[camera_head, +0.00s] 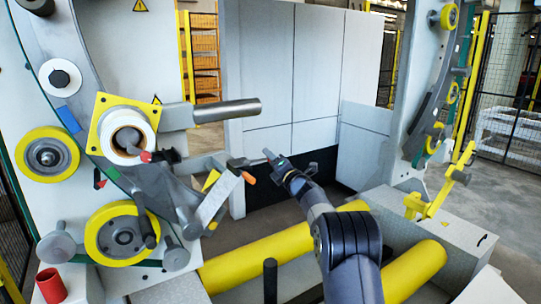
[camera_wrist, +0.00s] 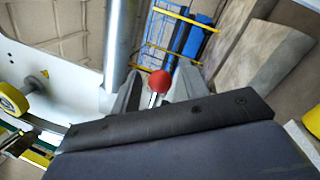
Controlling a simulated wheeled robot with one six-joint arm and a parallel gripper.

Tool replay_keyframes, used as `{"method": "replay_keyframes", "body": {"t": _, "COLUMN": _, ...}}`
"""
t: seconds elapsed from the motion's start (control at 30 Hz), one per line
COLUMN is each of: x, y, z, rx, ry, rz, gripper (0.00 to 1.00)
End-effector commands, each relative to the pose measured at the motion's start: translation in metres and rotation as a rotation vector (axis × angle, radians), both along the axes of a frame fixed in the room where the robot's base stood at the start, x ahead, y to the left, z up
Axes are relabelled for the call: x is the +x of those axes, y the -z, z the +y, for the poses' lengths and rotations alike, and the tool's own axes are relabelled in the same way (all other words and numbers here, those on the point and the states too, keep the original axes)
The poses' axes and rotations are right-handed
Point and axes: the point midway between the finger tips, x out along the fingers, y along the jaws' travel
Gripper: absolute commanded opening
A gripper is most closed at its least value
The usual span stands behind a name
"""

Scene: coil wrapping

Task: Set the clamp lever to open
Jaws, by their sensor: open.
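A red ball knob on a short metal shaft (camera_wrist: 160,82) shows in the wrist view, between the fingers of my gripper (camera_wrist: 161,90). The fingers stand apart, one on each side of it, with no clear contact. In the head view a red knob (camera_head: 145,156) sits at the yellow-plated roll hub, and an orange-tipped handle (camera_head: 249,178) sticks out lower right of it. I cannot tell for sure which of these is the clamp lever. My gripper (camera_head: 271,157) is open in the middle of the head view, to the right of both.
A thick metal bar (camera_head: 228,110) juts right from the machine above the handle; it runs close to the left finger in the wrist view. Yellow rollers (camera_head: 240,262) lie below. Grey cabinet panels (camera_head: 300,70) stand behind.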

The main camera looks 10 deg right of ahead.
Motion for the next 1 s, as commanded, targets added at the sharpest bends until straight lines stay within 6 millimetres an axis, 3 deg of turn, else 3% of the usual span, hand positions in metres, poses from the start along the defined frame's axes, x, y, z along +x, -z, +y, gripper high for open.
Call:
{"method": "replay_keyframes", "body": {"t": 0.47, "x": 0.0073, "y": -0.0015, "z": 0.003, "rx": 0.0, "ry": 0.001, "rz": 0.0, "gripper": 0.42}}
{"method": "replay_keyframes", "body": {"t": 1.0, "x": 0.0071, "y": -0.0016, "z": 0.0029, "rx": 0.0, "ry": 0.001, "rz": 0.0, "gripper": 0.0}}
